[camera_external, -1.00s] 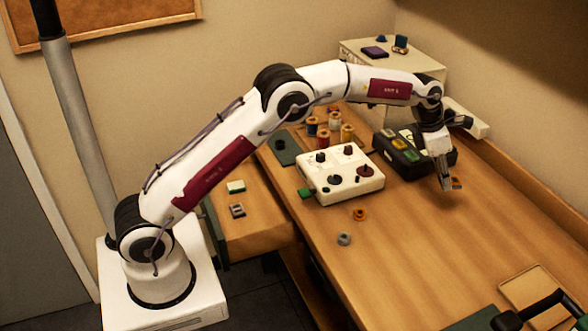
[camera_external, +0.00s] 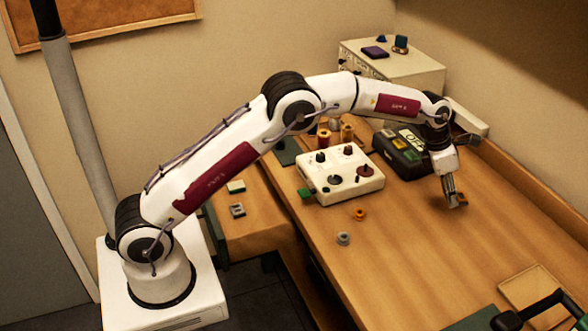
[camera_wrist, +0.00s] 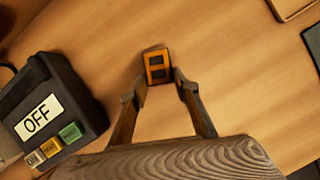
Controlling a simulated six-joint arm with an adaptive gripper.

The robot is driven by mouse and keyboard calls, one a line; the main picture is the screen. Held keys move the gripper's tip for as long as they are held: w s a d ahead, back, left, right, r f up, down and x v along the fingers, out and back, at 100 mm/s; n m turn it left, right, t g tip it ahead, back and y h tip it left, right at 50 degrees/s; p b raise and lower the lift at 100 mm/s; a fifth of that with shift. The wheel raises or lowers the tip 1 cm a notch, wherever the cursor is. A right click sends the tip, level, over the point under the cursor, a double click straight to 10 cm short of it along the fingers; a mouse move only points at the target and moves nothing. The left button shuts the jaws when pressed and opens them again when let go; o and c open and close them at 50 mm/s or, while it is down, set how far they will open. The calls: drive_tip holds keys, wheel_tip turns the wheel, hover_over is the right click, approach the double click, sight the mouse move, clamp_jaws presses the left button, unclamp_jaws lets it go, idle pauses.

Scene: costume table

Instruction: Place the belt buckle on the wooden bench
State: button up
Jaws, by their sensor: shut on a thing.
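An orange rectangular buckle (camera_wrist: 157,66) with two dark openings is between the fingertips of my gripper (camera_wrist: 160,92) in the wrist view. My gripper is shut on it. In the external view the buckle (camera_external: 461,200) shows as a small orange patch at the tip of my gripper (camera_external: 453,200), low over the wooden bench (camera_external: 420,260). A shadow lies close by on the bench top; I cannot tell how large the gap below is. A grey buckle-like piece (camera_external: 237,210) lies on the lower wooden surface at the left.
A black box (camera_external: 402,157) with an OFF label stands left of my gripper. A white control box (camera_external: 340,175), spools (camera_external: 347,133), an orange ring (camera_external: 360,214) and a grey ring (camera_external: 343,238) are further left. A shallow tray (camera_external: 530,290) is at front right. The bench middle is clear.

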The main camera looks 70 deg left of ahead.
sight(447, 215)
drive_tip(key=shift+f, duration=0.5)
drive_tip(key=shift+f, duration=0.1)
drive_tip(key=shift+f, duration=1.9)
drive_tip(key=shift+f, duration=0.15)
drive_tip(key=o, duration=1.2)
drive_tip(key=shift+v, duration=6.2)
